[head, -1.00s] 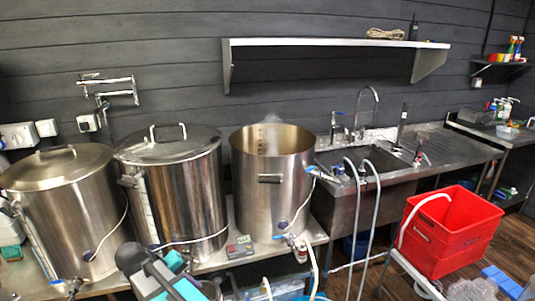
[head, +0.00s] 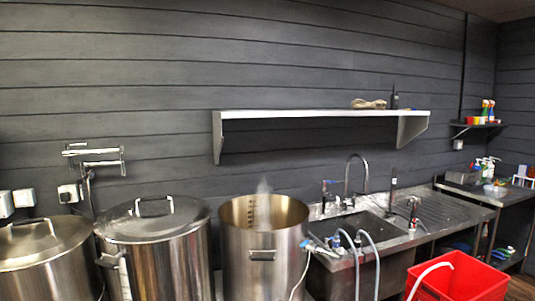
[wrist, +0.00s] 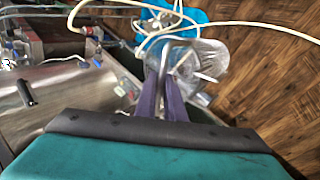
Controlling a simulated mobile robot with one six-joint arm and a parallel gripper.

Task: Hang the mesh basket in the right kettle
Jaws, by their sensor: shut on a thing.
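The right kettle (head: 262,257) is a tall steel pot, open at the top, with faint steam over it and a dark scale inside its wall. No basket shows in its mouth. My gripper (wrist: 170,85) shows in the wrist view, its two purple fingers shut on a curved steel bar (wrist: 176,50), apparently the mesh basket's handle. The basket's body I cannot make out clearly; a pale, see-through shape (wrist: 207,62) beyond the fingers is blurred. My gripper is outside the head view.
Two lidded kettles, the middle one (head: 155,255) and the left one (head: 45,265), stand beside the right kettle. A sink (head: 365,228) with taps and hoses is to its right, then a red crate (head: 462,280). A wall shelf (head: 320,114) hangs above. Wooden floor (wrist: 270,80) shows in the wrist view.

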